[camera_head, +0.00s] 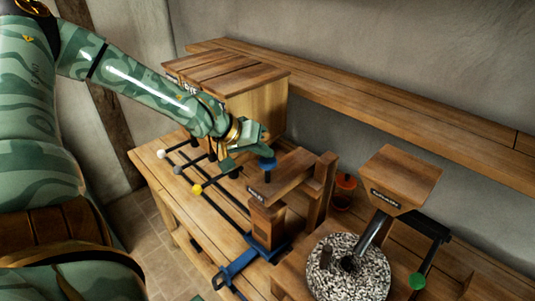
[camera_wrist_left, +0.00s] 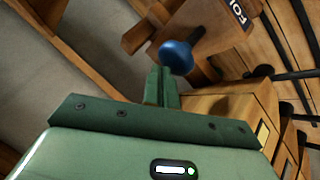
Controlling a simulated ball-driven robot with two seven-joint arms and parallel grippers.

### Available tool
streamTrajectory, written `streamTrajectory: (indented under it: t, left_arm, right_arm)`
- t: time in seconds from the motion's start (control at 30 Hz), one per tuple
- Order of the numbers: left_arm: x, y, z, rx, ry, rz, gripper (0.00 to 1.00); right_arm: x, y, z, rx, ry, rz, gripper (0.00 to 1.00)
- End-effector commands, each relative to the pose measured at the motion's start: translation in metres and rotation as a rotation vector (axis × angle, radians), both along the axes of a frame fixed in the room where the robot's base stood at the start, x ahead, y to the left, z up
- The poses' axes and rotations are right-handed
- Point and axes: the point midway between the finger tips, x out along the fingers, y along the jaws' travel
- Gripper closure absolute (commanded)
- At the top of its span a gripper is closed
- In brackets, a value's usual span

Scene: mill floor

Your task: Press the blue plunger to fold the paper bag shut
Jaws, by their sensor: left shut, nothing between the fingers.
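The blue plunger (camera_head: 266,164) shows as a round blue knob beside a wooden press frame (camera_head: 292,176). In the left wrist view the blue knob (camera_wrist_left: 176,56) is beside a wooden block with a label (camera_wrist_left: 238,12) that starts "FO". My left gripper (camera_head: 264,141) is shut and empty, its fingers close above the knob in the head view. In the left wrist view the shut fingers (camera_wrist_left: 161,85) end next to the knob; I cannot tell whether they touch it. I cannot make out the paper bag. My right gripper is not in view.
A wooden bin (camera_head: 256,108) stands behind my left gripper. Rods end in white, grey and yellow knobs (camera_head: 196,189). A blue bracket (camera_head: 243,263) lies at the bench front.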

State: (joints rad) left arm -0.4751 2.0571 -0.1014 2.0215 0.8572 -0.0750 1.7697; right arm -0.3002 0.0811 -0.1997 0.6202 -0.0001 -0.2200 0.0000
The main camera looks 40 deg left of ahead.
Motion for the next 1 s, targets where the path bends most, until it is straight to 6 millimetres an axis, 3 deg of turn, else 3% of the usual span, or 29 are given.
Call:
streamTrajectory:
  t: [1.0]
  left_arm:
    - [-0.001, 0.000, -0.014, 0.000, 0.002, -0.001, 1.00]
  right_arm:
    - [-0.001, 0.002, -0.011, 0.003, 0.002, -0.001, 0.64]
